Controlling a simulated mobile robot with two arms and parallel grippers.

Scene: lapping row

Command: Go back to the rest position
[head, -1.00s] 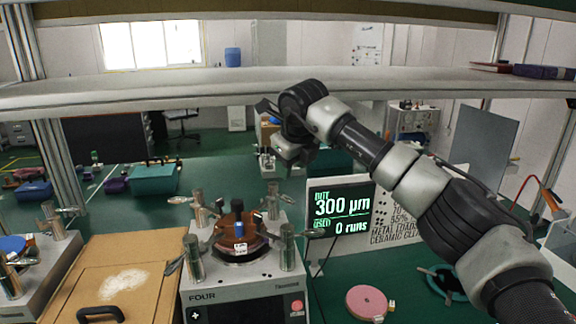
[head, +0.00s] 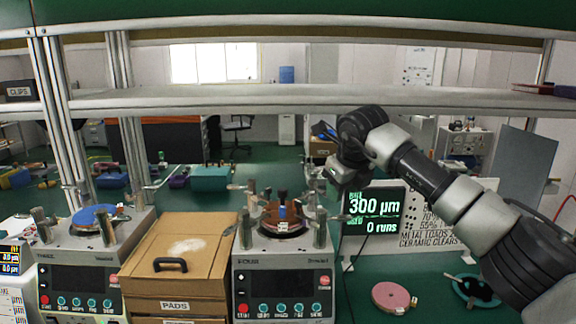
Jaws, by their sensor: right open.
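My right arm comes in from the right edge of the head view. Its gripper (head: 336,177) hangs in the air below the shelf, above and to the right of the lapping machine marked FOUR (head: 283,270), and touches nothing that I can see. The gripper is small and partly dark in the picture, and it holds nothing visible. Machine FOUR carries a brown round plate (head: 283,222) with a small labelled piece on it. My left gripper is not in view.
A shelf (head: 300,99) crosses above the bench. The PADS box (head: 195,255) and another machine (head: 85,275) stand left.

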